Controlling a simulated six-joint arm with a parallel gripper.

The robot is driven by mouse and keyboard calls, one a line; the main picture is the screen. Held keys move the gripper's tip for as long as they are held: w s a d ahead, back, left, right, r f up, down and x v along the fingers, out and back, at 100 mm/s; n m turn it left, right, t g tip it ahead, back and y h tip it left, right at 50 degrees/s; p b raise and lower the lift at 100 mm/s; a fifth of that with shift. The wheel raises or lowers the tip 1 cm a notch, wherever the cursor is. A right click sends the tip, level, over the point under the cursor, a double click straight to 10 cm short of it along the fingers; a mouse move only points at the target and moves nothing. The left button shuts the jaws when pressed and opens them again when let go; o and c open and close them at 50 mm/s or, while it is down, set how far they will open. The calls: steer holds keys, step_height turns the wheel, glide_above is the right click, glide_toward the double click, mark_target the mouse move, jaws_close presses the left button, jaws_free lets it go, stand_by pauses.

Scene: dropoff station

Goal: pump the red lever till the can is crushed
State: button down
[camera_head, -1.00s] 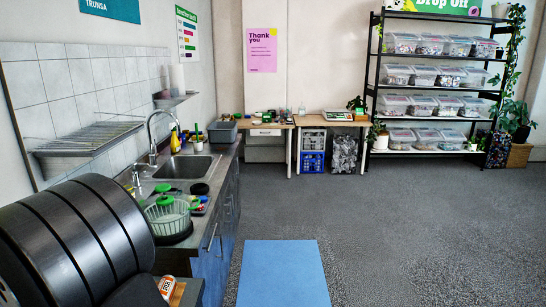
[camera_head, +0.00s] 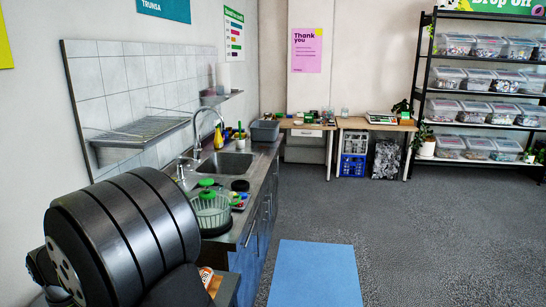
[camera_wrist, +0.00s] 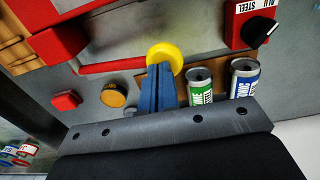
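The red lever (camera_wrist: 112,67) runs across the upper middle of the wrist view and ends near a round yellow knob (camera_wrist: 164,54). My gripper (camera_wrist: 160,68) has two blue fingers lying close together, with their tips over the lower part of the knob. They look shut with nothing between them; I cannot tell whether they touch the knob. A green-labelled can (camera_wrist: 200,88) and a blue-labelled can (camera_wrist: 243,78) stand side by side right of the fingers. An orange-and-white can (camera_head: 206,276) shows partly beside my arm in the head view. The lever is hidden there.
A red box with a black dial (camera_wrist: 262,25) is at upper right of the wrist view. A red button (camera_wrist: 66,100) and a brownish-yellow disc (camera_wrist: 112,95) are left of the fingers. A sink counter (camera_head: 262,175) runs beyond my arm; a blue mat (camera_head: 315,275) lies on open floor.

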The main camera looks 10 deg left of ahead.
steer(key=shift+s+f, duration=0.1)
steer(key=shift+f, duration=0.25)
steer(key=shift+s+f, duration=0.15)
steer(key=shift+f, duration=1.2)
